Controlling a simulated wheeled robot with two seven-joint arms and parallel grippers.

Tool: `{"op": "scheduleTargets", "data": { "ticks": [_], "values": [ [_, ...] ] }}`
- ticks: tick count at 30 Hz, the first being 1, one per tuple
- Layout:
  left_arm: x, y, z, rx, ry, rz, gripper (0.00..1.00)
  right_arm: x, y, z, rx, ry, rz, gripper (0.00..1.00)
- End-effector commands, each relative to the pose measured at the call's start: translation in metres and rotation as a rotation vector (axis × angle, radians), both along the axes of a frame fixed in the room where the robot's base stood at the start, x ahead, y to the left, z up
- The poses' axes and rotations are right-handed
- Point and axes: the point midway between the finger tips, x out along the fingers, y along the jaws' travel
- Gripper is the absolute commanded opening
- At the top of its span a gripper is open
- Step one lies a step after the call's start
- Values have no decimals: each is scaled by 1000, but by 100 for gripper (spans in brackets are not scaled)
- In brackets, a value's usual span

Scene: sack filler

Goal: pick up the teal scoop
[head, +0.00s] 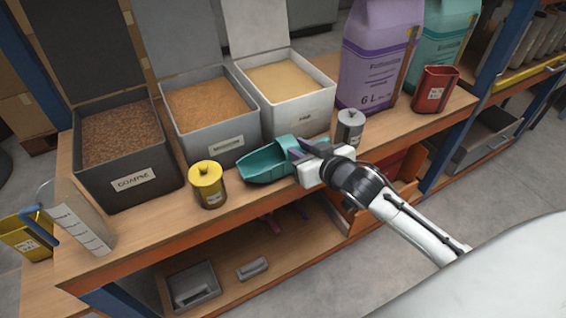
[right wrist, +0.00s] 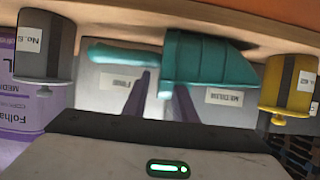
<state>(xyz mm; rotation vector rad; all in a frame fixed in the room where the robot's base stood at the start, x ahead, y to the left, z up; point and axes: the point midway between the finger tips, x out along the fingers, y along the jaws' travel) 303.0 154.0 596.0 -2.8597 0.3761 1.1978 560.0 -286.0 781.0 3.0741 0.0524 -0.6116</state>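The teal scoop (head: 270,162) lies on the wooden bench in front of the grey bins, its bowl toward the left. My right gripper (head: 302,150) is at the scoop's right end, over the handle side, and hides part of it. In the right wrist view the scoop's bowl (right wrist: 207,62) and handle (right wrist: 122,56) lie beyond the fingertips. The two dark purple fingers (right wrist: 164,82) stand apart, with nothing clearly gripped between them. I cannot tell whether they touch the scoop. My left gripper is not in view.
A yellow-topped can (head: 208,186) stands left of the scoop, a grey can (head: 350,128) right of it. Bins of coarse (head: 146,184), medium (head: 228,147) and fine material (head: 305,117) stand behind. A clear measuring jug (head: 80,225) is at the left end, a red container (head: 434,92) at the right.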

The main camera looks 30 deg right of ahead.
Motion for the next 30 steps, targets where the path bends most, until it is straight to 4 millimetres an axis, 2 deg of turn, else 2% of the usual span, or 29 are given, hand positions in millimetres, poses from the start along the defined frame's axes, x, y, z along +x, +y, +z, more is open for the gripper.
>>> {"op": "scheduleTargets", "data": {
  "ticks": [2,6,30],
  "values": [
    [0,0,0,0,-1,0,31,0,0,0,0,0,0,23],
    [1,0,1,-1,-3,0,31,0,0,0,0,0,0,0],
    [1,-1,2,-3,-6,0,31,0,0,0,0,0,0,0]
  ]
}}
